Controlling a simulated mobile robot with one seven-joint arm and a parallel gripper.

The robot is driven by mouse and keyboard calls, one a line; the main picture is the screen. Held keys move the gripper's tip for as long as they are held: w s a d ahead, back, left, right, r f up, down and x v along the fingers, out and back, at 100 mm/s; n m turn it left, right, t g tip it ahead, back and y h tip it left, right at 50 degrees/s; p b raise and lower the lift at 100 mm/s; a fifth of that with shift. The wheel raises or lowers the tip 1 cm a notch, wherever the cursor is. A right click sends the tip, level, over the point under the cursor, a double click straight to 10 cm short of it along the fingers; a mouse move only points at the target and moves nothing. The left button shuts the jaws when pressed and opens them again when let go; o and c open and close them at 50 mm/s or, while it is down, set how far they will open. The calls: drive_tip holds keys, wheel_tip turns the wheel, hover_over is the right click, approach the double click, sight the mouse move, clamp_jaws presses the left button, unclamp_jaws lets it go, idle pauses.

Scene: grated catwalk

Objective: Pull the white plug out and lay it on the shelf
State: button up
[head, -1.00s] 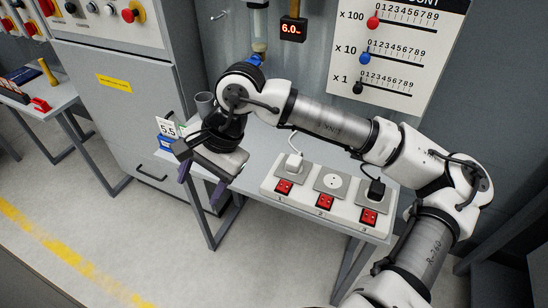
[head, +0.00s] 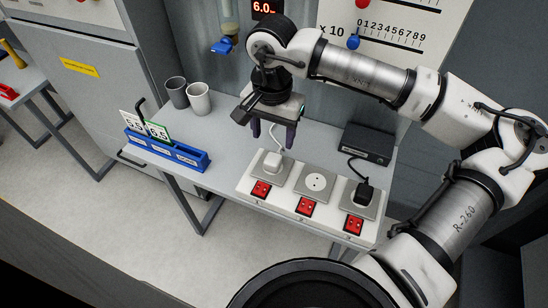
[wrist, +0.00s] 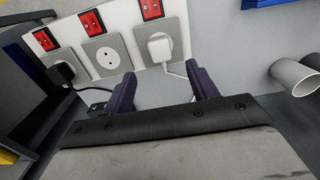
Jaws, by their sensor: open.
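The white plug (head: 272,161) sits in the left socket of a white outlet strip (head: 240,182) on the grey shelf (head: 222,140). Its white cord runs back behind it. In the wrist view the white plug (wrist: 160,47) shows ahead of the fingers, a little right of the middle of the gap. My gripper (head: 273,142) is open and empty, fingers pointing down, above and just behind the plug. In the wrist view my gripper (wrist: 160,92) has its two dark fingers spread wide, apart from the plug.
A black plug (head: 363,193) sits in the right socket; the middle socket (head: 316,182) is empty. Red switches (head: 305,206) line the strip's front. Two cups (head: 199,98), a blue card rack (head: 165,150) and a black box (head: 367,144) stand on the shelf. Bare shelf lies between rack and strip.

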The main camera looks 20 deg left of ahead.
sight(273, 158)
wheel_tip(273, 158, down, 8)
drive_tip(key=b, duration=0.5)
drive_tip(key=shift+r, duration=0.25)
drive_tip(key=shift+f+b, duration=0.8)
drive_tip(key=shift+b, duration=0.2)
drive_tip(key=shift+b, duration=0.75)
drive_tip(key=shift+r, duration=0.1)
drive_tip(key=shift+c, duration=0.2)
clamp_jaws()
drive_tip(key=shift+r, duration=0.1)
